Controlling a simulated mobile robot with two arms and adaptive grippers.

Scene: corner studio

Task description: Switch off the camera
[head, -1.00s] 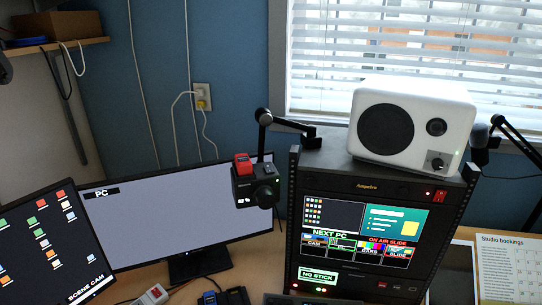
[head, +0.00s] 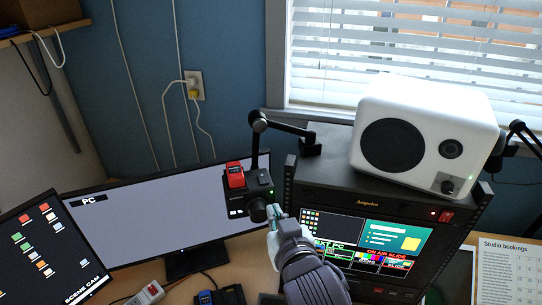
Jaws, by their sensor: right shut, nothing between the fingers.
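The camera (head: 250,196) is a small black box with a lens at its lower right and a red piece (head: 235,175) on top. It hangs on a black jointed arm (head: 258,135) fixed to the rack's top. A small green light shows on the camera's right side. My right gripper (head: 273,212) is shut and empty, its fingertips close beside the camera's lens and right side; I cannot tell whether they touch. My left gripper is not in view.
A black rack (head: 330,182) with a lit screen (head: 368,243) stands right of the camera, with a white speaker (head: 425,135) on top. A monitor (head: 150,228) stands behind the camera to the left, and another screen (head: 45,250) stands at far left.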

